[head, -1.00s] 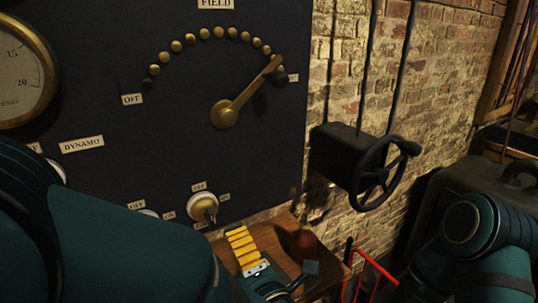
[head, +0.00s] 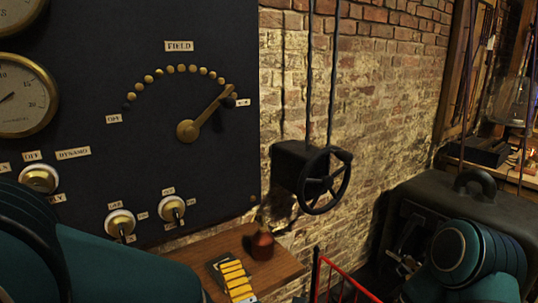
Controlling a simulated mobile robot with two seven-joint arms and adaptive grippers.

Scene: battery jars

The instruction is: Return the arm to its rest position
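My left arm (head: 110,265), dark teal, fills the lower left corner and covers the lower part of the panel. Its gripper is outside the picture. My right arm (head: 480,262) shows at the lower right as a rounded teal joint in front of a dark case. Its gripper cannot be made out; small metallic parts (head: 402,262) left of the joint are too dark to identify. No held object shows at either arm.
A dark panel (head: 100,100) carries gauges, switches and a brass field lever (head: 208,112). A handwheel (head: 324,181) juts from the brick wall. A wooden shelf (head: 283,265) holds a reddish-brown object (head: 262,246) and yellow strips (head: 235,280). A red frame (head: 345,278) and a dark case (head: 420,197) stand right.

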